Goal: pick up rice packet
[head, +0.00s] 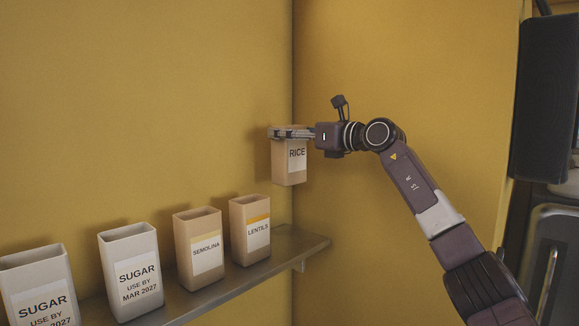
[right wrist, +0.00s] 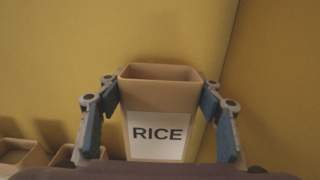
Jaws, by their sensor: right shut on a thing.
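The rice packet (head: 289,164) is a tan, open-topped box with a white label reading RICE. My right gripper (head: 290,132) is shut on it near its top and holds it upright in the air, above the right end of the shelf. In the right wrist view the rice packet (right wrist: 160,95) sits between the two blue-padded fingers of the right gripper (right wrist: 160,105), one on each side. Its open top faces up. My left gripper is not in view.
A grey metal shelf (head: 290,242) runs along the yellow wall. On it stand packets labelled lentils (head: 250,230), semolina (head: 198,248), and two sugar packets (head: 131,272) (head: 39,285). The shelf's right end is bare. A dark panel (head: 545,95) is at the far right.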

